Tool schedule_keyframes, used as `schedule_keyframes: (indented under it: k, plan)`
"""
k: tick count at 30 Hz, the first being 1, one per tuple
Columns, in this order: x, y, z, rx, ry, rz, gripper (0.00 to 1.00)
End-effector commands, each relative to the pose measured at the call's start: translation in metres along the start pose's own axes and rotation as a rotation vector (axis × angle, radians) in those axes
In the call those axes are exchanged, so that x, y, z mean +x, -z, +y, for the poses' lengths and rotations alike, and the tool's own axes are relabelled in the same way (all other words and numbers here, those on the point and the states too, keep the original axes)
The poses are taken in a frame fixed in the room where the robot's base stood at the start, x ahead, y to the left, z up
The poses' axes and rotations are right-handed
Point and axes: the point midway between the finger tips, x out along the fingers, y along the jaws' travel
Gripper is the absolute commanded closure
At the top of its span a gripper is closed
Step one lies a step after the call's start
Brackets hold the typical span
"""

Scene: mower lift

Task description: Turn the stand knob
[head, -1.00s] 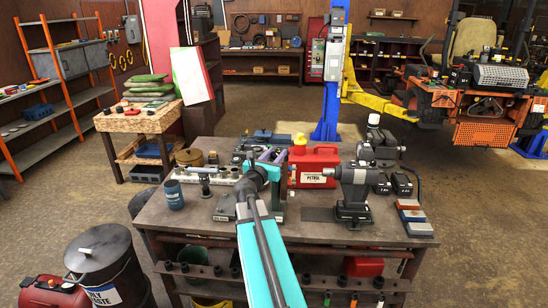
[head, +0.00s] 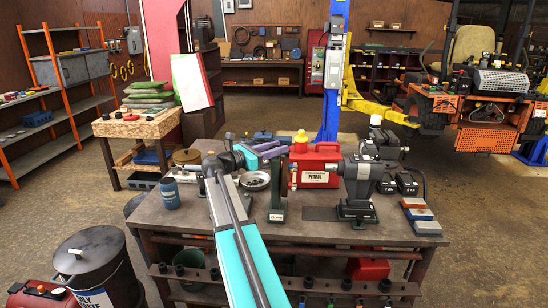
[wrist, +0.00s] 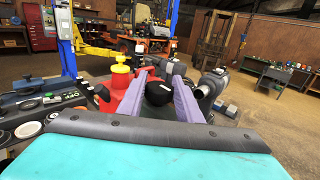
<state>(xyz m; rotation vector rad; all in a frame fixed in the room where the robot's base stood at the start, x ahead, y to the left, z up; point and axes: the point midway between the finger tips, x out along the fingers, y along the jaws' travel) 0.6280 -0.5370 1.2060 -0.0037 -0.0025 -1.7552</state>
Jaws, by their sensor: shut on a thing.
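My gripper (head: 283,150) has two purple fingers and reaches from the left to the top of a dark green upright stand (head: 278,185) on the workbench (head: 330,228). In the wrist view the fingers (wrist: 158,88) close around a dark, rounded knob (wrist: 158,95), one on each side. In the head view the knob is hidden or too small to make out. The wrist view does not show how the knob joins the stand.
A red petrol can (head: 314,165) with a yellow cap stands close behind the stand. A grey bench machine (head: 358,185) stands to the right. A blue cup (head: 170,194) and a round dish (head: 255,181) are to the left. The bench's front edge is mostly clear.

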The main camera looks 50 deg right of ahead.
Motion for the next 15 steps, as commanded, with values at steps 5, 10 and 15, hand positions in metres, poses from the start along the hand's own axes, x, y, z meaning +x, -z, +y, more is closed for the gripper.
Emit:
schedule_keyframes:
  k: [5, 10, 15]
  plan:
    - [0.0029, 0.0059, 0.0019, 0.000, 0.097, 0.002, 0.91]
    - [0.0028, 0.0062, 0.0017, 0.001, 0.184, 0.003, 0.91]
    - [0.0029, 0.0068, 0.0016, -0.001, 0.270, 0.003, 0.91]
